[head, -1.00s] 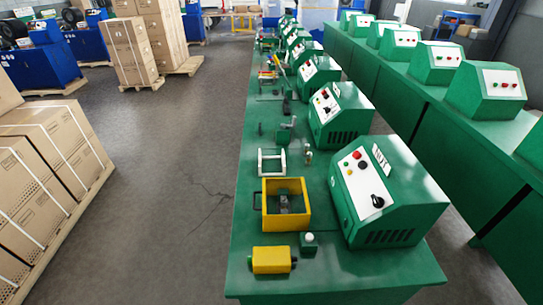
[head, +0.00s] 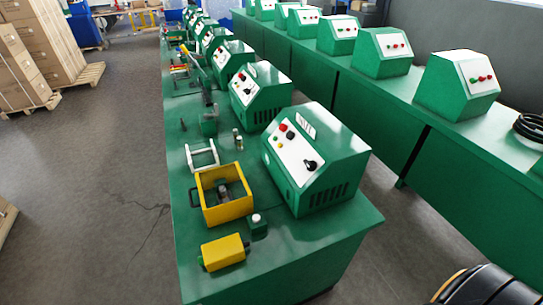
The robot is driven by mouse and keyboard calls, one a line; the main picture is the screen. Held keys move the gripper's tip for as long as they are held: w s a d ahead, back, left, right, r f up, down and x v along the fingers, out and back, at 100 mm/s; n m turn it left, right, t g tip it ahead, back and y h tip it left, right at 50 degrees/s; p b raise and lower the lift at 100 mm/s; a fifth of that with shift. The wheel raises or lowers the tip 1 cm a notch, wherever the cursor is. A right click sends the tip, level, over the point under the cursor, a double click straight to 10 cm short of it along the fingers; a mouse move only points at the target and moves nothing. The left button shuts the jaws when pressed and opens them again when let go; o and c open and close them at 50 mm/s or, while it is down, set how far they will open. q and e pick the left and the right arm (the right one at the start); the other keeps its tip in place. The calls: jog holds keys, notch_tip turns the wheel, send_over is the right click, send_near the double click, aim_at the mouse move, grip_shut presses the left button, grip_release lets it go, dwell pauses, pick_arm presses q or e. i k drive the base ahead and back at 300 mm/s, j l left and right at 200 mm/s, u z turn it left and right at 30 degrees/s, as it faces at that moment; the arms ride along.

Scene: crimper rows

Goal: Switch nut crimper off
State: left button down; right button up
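The nearest green crimper control box (head: 318,160), with a label plate at its top, stands on the near end of the long green bench. Its white sloped panel (head: 292,153) carries a red button, a dark button, small yellow and green buttons and a black rotary knob (head: 311,165). The label is too small to read surely. I cannot tell which box is the nut crimper or whether it is on. Neither of my grippers is in view.
On the bench (head: 330,240) stand a yellow open frame (head: 224,212), a yellow block (head: 223,252) and a white-topped green post (head: 257,224). A second bench with green boxes (head: 457,84) runs along the right. Boxes on pallets (head: 27,70) stand at left. Grey floor lies between.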

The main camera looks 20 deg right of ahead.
aim_at(311, 165)
jog(key=i+j+z, duration=0.1)
jog(key=j+z, duration=1.15)
jog(key=j, duration=0.55)
jog(key=k+j+z, duration=0.1)
jog(key=j, duration=0.45)
jog(key=k+j, duration=0.15)
jog(key=j, duration=0.4)
jog(key=k+j+z, duration=0.1)
jog(key=j, duration=0.45)
